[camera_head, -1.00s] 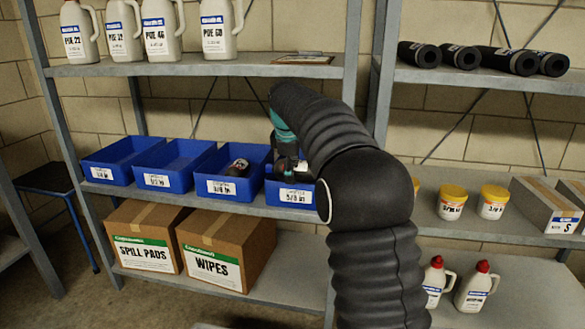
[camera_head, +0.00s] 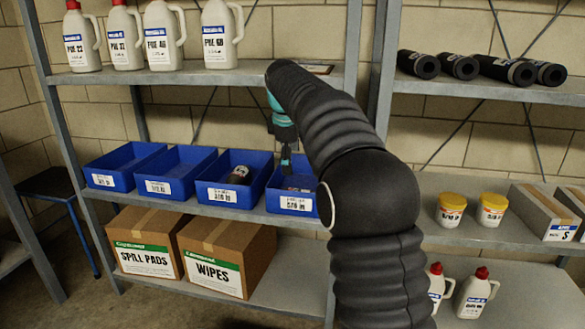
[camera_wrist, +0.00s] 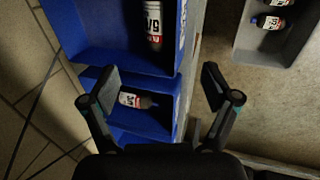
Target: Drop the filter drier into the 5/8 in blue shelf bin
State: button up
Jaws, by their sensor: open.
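A row of blue shelf bins stands on the middle shelf in the head view. The rightmost bin (camera_head: 295,204) appears labelled 5/8 in. My gripper (camera_head: 286,163) hangs over it. In the wrist view my gripper (camera_wrist: 160,82) has its fingers wide apart with nothing between them. A dark cylinder with a red and white label, seemingly the filter drier (camera_wrist: 153,27), lies in the upper blue bin (camera_wrist: 100,55); part of it also shows in the rightmost bin in the head view (camera_head: 296,187). Another labelled cylinder (camera_wrist: 137,101) lies in the neighbouring bin, third from left (camera_head: 230,196).
The two left bins (camera_head: 112,169) look empty. Jugs (camera_head: 218,35) stand on the shelf above, and cartons (camera_head: 222,258) below. A grey upright (camera_head: 378,80) is right of the bins. A grey tray (camera_wrist: 240,50) with bottle-like items shows in the wrist view.

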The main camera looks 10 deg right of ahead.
jog(key=shift+p+v, duration=0.55)
jog(key=shift+v, duration=2.35)
jog(key=s+d+m+t, duration=0.15)
jog(key=s+m, duration=0.45)
jog(key=s, duration=1.4)
jog(key=s+f+m, duration=0.3)
jog(key=s+f, duration=0.4)
jog(key=s, duration=0.3)
jog(key=s+f+m+y, duration=0.1)
jog(key=s+f+m, duration=0.3)
jog(key=s+f, duration=0.4)
jog(key=shift+s+d+f+m+t, duration=0.25)
jog(key=shift+s+d+m+t, duration=0.1)
jog(key=shift+s, duration=0.6)
